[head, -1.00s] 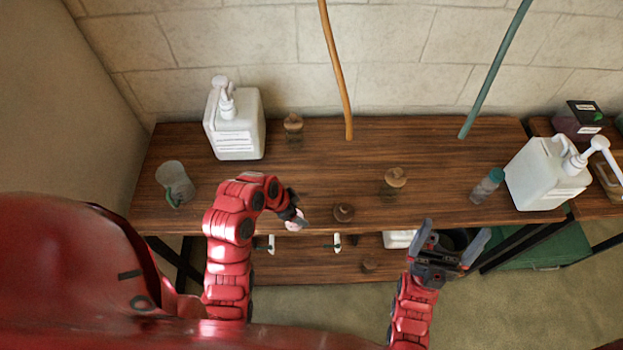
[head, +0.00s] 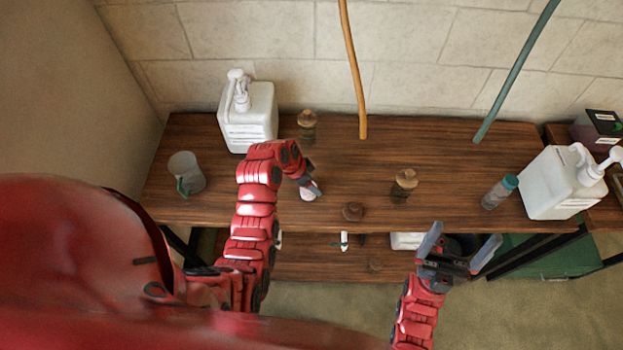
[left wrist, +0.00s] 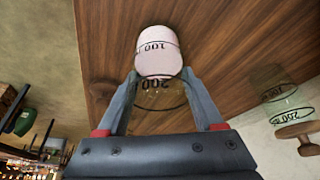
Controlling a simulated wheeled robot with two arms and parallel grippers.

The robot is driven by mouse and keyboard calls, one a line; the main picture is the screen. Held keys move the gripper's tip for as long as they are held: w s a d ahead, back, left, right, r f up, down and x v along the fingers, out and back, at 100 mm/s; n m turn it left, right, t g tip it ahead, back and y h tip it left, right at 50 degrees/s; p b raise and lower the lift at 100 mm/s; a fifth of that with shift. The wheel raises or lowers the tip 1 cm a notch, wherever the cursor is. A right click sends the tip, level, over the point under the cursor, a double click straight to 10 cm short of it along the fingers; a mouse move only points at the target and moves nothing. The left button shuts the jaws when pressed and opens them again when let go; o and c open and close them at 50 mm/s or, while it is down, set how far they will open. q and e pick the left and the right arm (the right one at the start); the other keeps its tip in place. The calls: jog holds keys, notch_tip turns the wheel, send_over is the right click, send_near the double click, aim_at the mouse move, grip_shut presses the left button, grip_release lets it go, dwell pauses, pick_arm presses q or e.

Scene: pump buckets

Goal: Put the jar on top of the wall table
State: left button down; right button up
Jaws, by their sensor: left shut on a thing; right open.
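My left gripper (head: 307,182) is over the dark wooden wall table (head: 240,190), between its left and middle parts. It is shut on a small jar (head: 311,192) with a pinkish-white part. In the left wrist view the jar (left wrist: 158,50) sits between the fingertips (left wrist: 160,80), with "100" and "200" marks on clear walls. I cannot tell whether it touches the wood. My right gripper (head: 457,250) is open and empty at the table's front edge.
A white pump bottle (head: 248,118) and a clear beaker (head: 186,172) stand at the left. Cork-topped jars (head: 307,125) (head: 403,185) (head: 352,211) stand nearby. A teal-capped bottle (head: 499,192) and another pump bottle (head: 553,185) stand at the right. Orange (head: 354,70) and teal (head: 516,70) rods rise behind.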

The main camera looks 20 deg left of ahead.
pick_arm(q)
jog(key=shift+f, duration=0.1)
jog(key=shift+f+b, duration=0.15)
jog(key=shift+b, duration=0.15)
jog(key=shift+c, duration=0.2)
grip_release()
